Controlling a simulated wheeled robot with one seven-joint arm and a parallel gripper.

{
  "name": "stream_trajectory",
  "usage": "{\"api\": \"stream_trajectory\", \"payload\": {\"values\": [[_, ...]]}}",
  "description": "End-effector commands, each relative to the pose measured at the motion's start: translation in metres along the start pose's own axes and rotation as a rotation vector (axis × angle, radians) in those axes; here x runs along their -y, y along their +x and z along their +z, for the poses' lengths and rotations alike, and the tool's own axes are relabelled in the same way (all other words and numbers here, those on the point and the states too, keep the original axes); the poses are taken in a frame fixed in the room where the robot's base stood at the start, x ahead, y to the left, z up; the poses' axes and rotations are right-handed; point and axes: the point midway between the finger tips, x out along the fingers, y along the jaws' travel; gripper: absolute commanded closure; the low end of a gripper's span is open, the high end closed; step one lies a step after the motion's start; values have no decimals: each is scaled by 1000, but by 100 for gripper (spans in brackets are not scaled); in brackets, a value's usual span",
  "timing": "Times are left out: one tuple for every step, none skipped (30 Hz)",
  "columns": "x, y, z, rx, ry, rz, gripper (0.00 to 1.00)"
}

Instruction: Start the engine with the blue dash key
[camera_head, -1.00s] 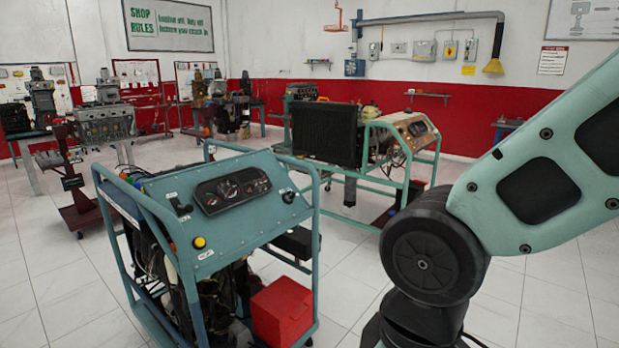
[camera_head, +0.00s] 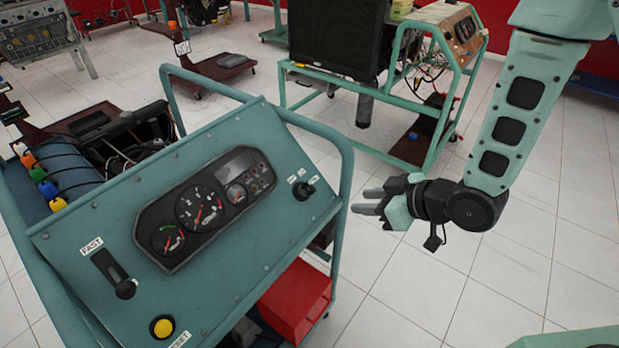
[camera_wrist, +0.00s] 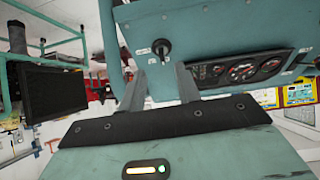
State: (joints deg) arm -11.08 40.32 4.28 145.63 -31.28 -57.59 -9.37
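The blue dash panel (camera_head: 225,262) faces up in the head view. A small black key or knob (camera_head: 304,189) sits in the switch at its upper right, with small white labels around it. The same key (camera_wrist: 161,47) shows in the wrist view, standing out from the panel. My gripper (camera_head: 361,201) is to the right of the panel, apart from it, its fingers pointing left. In the wrist view my gripper (camera_wrist: 158,72) has its two fingers spread with nothing between them, and the key is beyond the tips, roughly between them.
A gauge cluster (camera_head: 207,206), a lever (camera_head: 113,272) marked FAST and a yellow button (camera_head: 162,327) are on the panel. Teal tube rails (camera_head: 345,182) border its right side. A red box (camera_head: 296,300) is below. Another engine stand (camera_head: 447,80) is behind. Floor to the right is clear.

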Motion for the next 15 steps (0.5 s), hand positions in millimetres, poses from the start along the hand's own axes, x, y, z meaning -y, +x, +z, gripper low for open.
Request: {"api": "stream_trajectory", "payload": {"values": [[-2,-3,1,-46,8,-10,67],[-2,-3,1,-76,10,-15,67],[-3,-4,1,-113,13,-20,67],[-3,-5,1,-138,15,-24,67],[-3,-6,1,-159,17,-26,67],[-4,-8,1,-183,20,-30,67],[-4,-8,0,-198,22,-30,67],[-4,-9,0,-209,23,-31,67],[-4,-9,1,-221,24,-33,67],[-4,-9,1,-227,24,-33,67],[-4,-8,1,-231,24,-34,67],[-5,-7,1,-235,24,-34,67],[-5,-6,1,-236,23,-34,67],[-5,-4,1,-236,23,-34,67],[-5,-2,2,-237,22,-34,67]]}}
